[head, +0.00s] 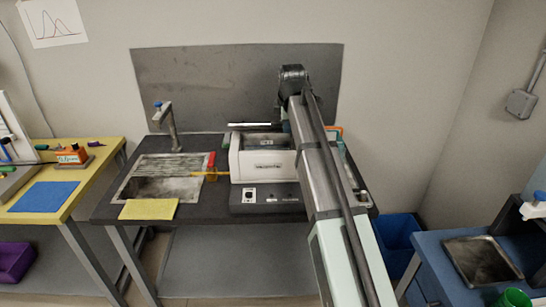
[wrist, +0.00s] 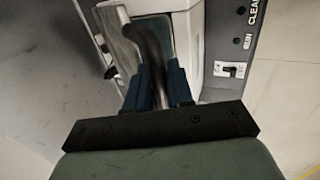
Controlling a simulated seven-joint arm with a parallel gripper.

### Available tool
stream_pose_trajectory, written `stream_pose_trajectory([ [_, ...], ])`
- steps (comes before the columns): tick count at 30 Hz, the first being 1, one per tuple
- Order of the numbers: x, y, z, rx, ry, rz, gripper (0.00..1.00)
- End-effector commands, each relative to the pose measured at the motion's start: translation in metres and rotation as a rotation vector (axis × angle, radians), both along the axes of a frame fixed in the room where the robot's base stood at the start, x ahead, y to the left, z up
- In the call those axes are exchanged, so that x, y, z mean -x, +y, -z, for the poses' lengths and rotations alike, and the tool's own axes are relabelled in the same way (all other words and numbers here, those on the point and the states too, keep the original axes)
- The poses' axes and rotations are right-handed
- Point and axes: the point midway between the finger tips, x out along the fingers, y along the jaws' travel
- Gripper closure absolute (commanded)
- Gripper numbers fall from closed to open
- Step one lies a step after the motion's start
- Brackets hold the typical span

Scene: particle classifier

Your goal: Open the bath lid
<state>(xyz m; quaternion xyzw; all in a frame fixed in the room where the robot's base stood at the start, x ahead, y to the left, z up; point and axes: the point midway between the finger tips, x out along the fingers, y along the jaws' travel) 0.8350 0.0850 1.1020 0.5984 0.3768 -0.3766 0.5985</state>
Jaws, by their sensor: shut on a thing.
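The bath (head: 262,165) is a white box on a grey base on the dark bench in the head view. Its top shows a dark opening, and a thin pale strip (head: 250,125), apparently the lid seen edge-on, stands along the rear. In the wrist view, my gripper (wrist: 157,72) has its blue fingers closed around a dark curved handle (wrist: 147,40). A pale grey panel (wrist: 121,50), apparently the lid, lies beside the handle. The bath's white body (wrist: 203,50) shows at the right. In the head view, my arm hides most of the gripper and handle.
A sink (head: 165,187) with a tap (head: 168,125) is left of the bath. A yellow cloth (head: 149,209) lies at the bench's front edge. A red item (head: 211,166) stands between sink and bath. A grey panel (head: 200,85) is on the wall behind.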

Motion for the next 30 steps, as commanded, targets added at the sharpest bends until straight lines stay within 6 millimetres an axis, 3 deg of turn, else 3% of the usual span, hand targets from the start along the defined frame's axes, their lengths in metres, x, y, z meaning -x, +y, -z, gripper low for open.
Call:
stream_pose_trajectory([
  [17, -0.006, 0.000, -0.008, 0.000, -0.015, 0.001, 0.93],
  [30, -0.020, 0.000, -0.027, 0.000, -0.050, 0.001, 0.93],
])
